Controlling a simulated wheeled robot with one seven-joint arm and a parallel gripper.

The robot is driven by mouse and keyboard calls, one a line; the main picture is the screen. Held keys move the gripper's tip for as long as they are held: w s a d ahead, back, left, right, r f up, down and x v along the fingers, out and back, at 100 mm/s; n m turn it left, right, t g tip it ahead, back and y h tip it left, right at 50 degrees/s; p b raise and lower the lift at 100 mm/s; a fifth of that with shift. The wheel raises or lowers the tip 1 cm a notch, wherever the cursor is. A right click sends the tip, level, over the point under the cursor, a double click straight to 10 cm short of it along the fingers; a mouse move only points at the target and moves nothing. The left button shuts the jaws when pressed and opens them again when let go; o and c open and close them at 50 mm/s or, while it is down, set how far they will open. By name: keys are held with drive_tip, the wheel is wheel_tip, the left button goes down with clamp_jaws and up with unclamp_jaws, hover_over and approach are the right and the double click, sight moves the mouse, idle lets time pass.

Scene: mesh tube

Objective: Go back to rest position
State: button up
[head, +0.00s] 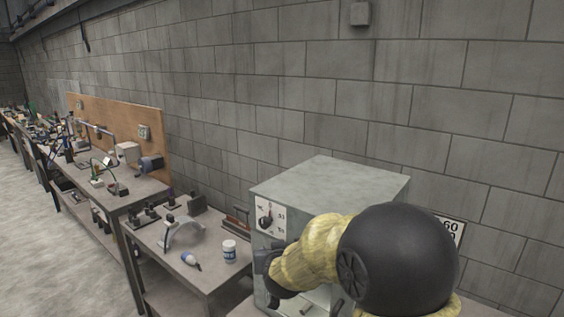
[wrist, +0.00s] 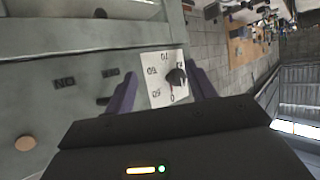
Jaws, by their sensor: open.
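My gripper (wrist: 163,75) is open and empty in the wrist view, its two dark purple fingers spread on either side of a white dial plate (wrist: 155,88) with a black knob (wrist: 177,77). No contact with the knob shows, and the exact gap cannot be told. In the head view my gripper (head: 264,262) is a dark shape low at the front of the grey metal cabinet (head: 335,182), below the same dial plate (head: 280,212). My arm hides much of the cabinet's front.
A metal bench (head: 205,278) left of the cabinet carries a white jar (head: 229,251), a small bottle (head: 190,260) and tools. Cluttered workbenches run along the block wall (head: 230,90) to the left. Open floor (head: 70,265) lies at the far left.

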drive_tip(key=s+d+f+g, duration=0.3)
drive_tip(key=s+d, duration=0.2)
drive_tip(key=s, duration=0.3)
drive_tip(key=s+d+f+m+g+h, duration=0.1)
drive_tip(key=s+d+f+g, duration=0.2)
drive_tip(key=s+d, duration=0.3)
drive_tip(key=s+d+f+g, duration=0.3)
drive_tip(key=s+d+g, duration=0.1)
drive_tip(key=s, duration=0.8)
drive_tip(key=shift+d+f, duration=0.3)
drive_tip(key=shift+d, duration=0.6)
drive_tip(key=shift+s, duration=0.1)
